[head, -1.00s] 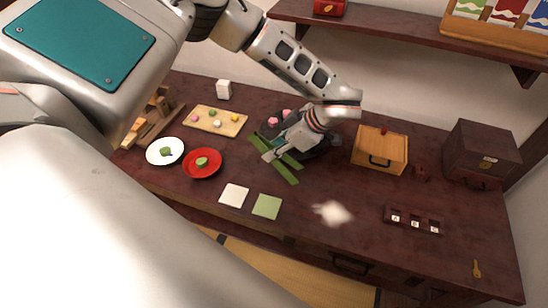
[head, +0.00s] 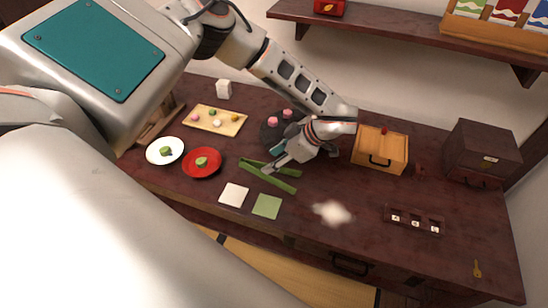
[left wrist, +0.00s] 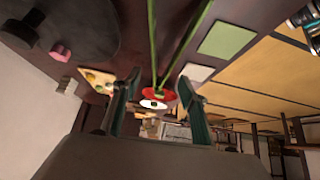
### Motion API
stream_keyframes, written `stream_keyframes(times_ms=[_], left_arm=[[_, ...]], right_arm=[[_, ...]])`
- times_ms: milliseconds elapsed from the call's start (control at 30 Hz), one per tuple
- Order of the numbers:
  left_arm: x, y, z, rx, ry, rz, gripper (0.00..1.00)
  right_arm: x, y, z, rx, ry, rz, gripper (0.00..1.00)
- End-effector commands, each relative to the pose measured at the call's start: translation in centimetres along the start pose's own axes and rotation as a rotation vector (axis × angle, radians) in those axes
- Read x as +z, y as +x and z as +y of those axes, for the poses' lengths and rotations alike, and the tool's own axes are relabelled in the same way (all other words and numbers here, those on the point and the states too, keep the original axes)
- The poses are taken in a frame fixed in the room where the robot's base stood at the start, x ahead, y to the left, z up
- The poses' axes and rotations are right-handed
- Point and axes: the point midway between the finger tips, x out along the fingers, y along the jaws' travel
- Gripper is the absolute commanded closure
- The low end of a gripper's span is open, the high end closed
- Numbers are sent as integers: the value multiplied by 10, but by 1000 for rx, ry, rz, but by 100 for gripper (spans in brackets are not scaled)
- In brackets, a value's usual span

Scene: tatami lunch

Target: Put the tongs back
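The green tongs (head: 285,187) lie spread in a V on the dark table, joined end to the left and free ends to the right. In the left wrist view their two thin arms (left wrist: 154,35) run up from between my fingers. My left gripper (head: 268,162) is over the tongs, partly covering their upper arm. Its two fingers (left wrist: 157,82) stand apart with a clear gap, and I see no grip on the tongs. Whether a finger touches them I cannot tell.
A red plate (head: 190,169) and white plate (head: 152,159) are left of the tongs. White (head: 234,195) and green (head: 267,206) squares lie in front. A dark round plate (head: 268,138) with pink sweets is behind; a wooden box (head: 394,149) stands right.

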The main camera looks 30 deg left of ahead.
Motion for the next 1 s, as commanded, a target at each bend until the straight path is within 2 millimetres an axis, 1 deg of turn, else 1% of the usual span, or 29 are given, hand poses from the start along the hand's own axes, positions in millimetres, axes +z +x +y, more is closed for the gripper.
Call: stream_keyframes(times_ms=[233,367,467,700,800,900,1000], left_arm=[[-1,-1,0,0,-1,0,57],[-4,-10,1,3,-2,-2,57],[-3,-26,2,5,-1,-1,57],[-3,-76,1,5,-1,-1,57],[-3,-94,1,4,-1,-1,57],[-3,-108,1,3,-1,0,57],[-3,-118,1,2,-1,0,57]], right_arm=[[0,0,0,0,0,0,60],[-1,-1,0,0,-1,0,60],[0,0,0,0,-1,1,60],[3,2,0,0,-1,0,60],[4,2,0,0,-1,-1,60],[4,2,0,0,-1,-1,60],[5,3,0,0,-1,-1,60]])
